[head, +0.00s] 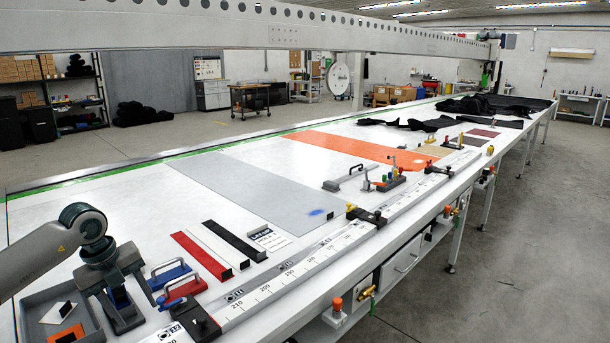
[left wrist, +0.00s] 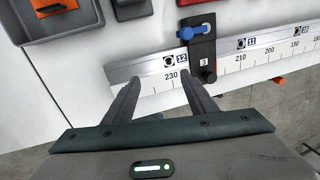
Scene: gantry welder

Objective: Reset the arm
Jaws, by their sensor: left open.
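My left arm comes in from the left in the head view, its gripper (head: 121,305) pointing down over the near left end of the long white table (head: 130,190). In the left wrist view the two fingers of the left gripper (left wrist: 158,88) are spread with nothing between them. They point toward the ruler rail (left wrist: 150,75) near its 230 mark, left of a black stop (left wrist: 202,55) with a blue knob. I cannot tell how high the fingertips are above the table. My right gripper is in neither view.
A grey tray (head: 30,301) lies beside the gripper. Blue (head: 168,274) and red (head: 181,291) handled blocks sit just right of it. Red (head: 202,255), white and black bars lie farther right. A large gantry beam (head: 250,27) spans above the table.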

